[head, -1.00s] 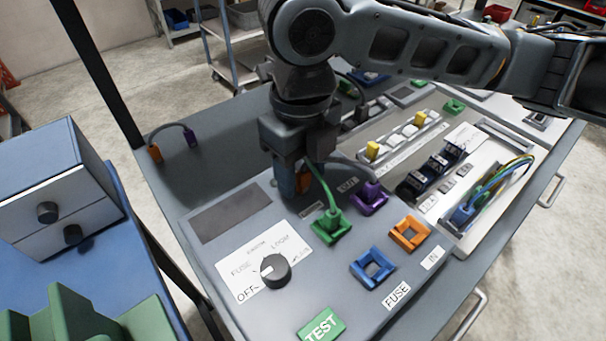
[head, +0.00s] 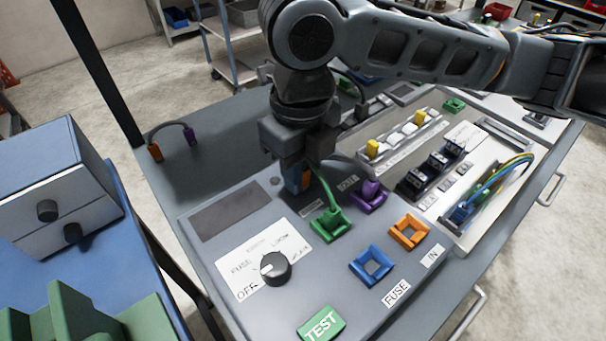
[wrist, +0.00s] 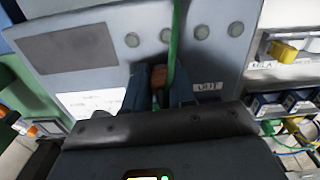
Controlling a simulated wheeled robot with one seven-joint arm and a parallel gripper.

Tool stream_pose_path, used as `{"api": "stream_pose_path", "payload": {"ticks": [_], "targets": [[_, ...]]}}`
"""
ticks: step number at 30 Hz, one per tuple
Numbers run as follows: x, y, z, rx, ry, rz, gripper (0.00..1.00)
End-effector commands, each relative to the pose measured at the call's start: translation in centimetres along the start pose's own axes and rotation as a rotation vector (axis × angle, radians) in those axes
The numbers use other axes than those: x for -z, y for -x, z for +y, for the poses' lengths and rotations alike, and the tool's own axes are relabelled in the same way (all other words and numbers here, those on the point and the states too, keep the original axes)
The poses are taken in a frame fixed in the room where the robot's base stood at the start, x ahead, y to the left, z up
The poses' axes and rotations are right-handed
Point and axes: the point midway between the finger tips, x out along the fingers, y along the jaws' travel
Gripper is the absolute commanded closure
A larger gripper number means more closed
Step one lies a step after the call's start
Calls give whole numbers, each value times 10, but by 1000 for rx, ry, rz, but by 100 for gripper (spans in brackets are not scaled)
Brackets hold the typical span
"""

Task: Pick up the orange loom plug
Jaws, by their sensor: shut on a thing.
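My gripper (head: 300,182) points down over the panel, behind the green socket. It is shut on the orange loom plug (head: 305,180), which shows as a small orange patch between the fingers. In the wrist view the plug's brownish-orange top (wrist: 158,76) sits between the two dark fingers (wrist: 158,98). The fingers hide most of the plug, and I cannot tell whether its lower end touches the panel. A green cable (head: 324,188) runs from beside the gripper to a green plug (head: 331,222) in the green socket.
Purple (head: 369,196), orange (head: 409,232) and blue (head: 372,265) sockets stand to the right. A knob (head: 275,268) and a green TEST button (head: 321,323) are in front.

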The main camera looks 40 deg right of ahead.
Motion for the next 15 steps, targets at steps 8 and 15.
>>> {"api": "stream_pose_path", "payload": {"ticks": [8, 15], "targets": [[0, 3, 0, 1, 0, -1, 100], [-1, 25, 0, 0, 2, -3, 100]]}}
